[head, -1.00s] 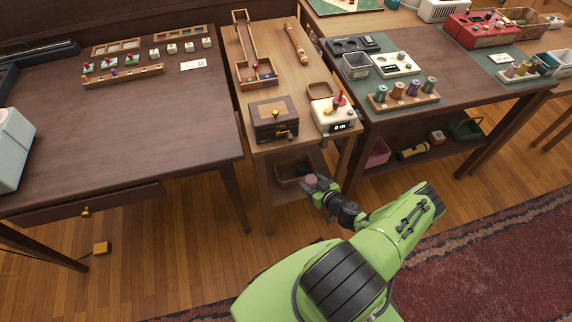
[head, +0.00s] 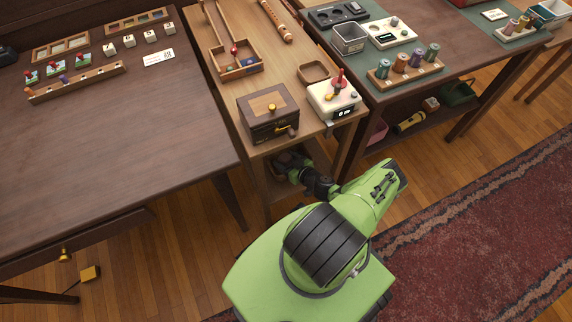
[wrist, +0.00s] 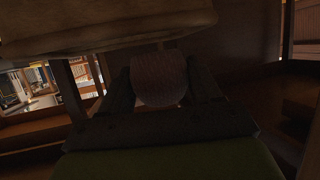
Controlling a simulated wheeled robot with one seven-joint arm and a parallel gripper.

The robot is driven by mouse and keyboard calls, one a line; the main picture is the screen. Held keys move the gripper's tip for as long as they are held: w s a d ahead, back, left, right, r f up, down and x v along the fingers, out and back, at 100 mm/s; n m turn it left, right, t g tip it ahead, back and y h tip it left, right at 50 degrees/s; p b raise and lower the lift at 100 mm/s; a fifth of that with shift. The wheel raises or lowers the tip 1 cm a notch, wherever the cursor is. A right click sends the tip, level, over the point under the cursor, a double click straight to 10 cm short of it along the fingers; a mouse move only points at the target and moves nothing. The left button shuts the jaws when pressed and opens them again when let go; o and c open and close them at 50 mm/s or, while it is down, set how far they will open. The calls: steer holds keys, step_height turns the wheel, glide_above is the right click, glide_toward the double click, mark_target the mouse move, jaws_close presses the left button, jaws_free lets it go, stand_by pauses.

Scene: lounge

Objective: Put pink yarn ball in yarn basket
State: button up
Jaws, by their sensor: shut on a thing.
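The pink yarn ball (wrist: 160,80) shows dim and dull pink between my two dark fingers in the wrist view. My gripper (head: 288,164) is shut on it. In the head view my gripper is low inside the open space of the small wooden stand, under its top. The yarn basket on that lower shelf is now mostly hidden behind my gripper and in shadow. A tan, rounded-edged thing (wrist: 110,28) fills the top of the wrist view close by; I cannot tell whether it is the basket. Whether the ball is over or inside the basket is not clear.
The stand's top holds a dark wooden box (head: 268,112), a white device (head: 333,98) and a small tray (head: 313,73). The wood floor and red rug (head: 470,230) are clear.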

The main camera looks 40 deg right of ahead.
steer(key=shift+f, duration=1.1)
steer(key=o, duration=1.1)
steer(key=shift+c, duration=0.2)
steer(key=shift+s, duration=0.1)
steer(key=shift+d+r, duration=0.1)
steer(key=shift+r, duration=0.15)
steer(key=p+v, duration=0.4)
steer(key=v, duration=0.8)
steer(key=shift+r, duration=0.25)
